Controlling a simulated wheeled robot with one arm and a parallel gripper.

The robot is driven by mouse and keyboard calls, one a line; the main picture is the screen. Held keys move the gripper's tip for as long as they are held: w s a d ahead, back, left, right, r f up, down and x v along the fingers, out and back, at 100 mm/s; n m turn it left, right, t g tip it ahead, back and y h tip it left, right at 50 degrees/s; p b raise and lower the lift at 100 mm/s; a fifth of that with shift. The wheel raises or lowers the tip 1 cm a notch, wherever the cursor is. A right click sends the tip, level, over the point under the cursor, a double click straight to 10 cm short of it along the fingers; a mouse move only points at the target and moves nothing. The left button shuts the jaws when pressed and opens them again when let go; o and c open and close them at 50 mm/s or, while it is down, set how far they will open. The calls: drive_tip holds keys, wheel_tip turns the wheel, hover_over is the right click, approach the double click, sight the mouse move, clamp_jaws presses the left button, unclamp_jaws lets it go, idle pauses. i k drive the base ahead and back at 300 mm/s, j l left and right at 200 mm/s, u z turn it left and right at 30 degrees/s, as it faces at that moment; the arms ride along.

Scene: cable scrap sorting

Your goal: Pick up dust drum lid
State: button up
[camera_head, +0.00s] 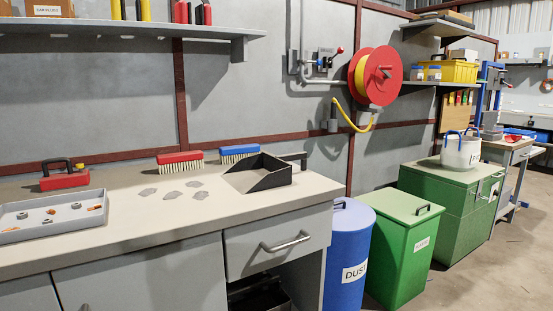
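The dust drum (347,262) is a blue cylinder with a white label reading "DUST". It stands on the floor just past the right end of the workbench. Its lid (352,216) is pale blue and sits on top of the drum. A dark handle (340,205) shows at the lid's left side. The bench corner hides part of the lid's left edge and the drum's left side. My gripper is not in view.
A green bin (398,255) with a handled lid stands close to the drum's right. The workbench (130,235) carries a black dustpan (262,175), brushes, grey scraps and a tray (50,222). A hose reel (378,76) hangs above. Floor at the right is clear.

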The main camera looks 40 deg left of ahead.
sight(350, 215)
drive_tip(key=u, duration=2)
drive_tip(key=i+l, duration=0.2)
drive_tip(key=l, duration=0.2)
drive_tip(key=i+l+u, duration=0.1)
drive_tip(key=l, duration=0.25)
drive_tip(key=i+l, duration=0.2)
drive_tip(key=l, duration=0.2)
drive_tip(key=i+l+u, duration=0.1)
drive_tip(key=l, duration=0.3)
drive_tip(key=i+l, duration=0.25)
drive_tip(key=l, duration=0.15)
drive_tip(key=i+l+u, duration=0.1)
drive_tip(key=l, duration=0.3)
drive_tip(key=i+l, duration=0.15)
drive_tip(key=l, duration=0.25)
drive_tip(key=i+l+u, duration=0.1)
drive_tip(key=l, duration=0.8)
drive_tip(key=i, duration=0.05)
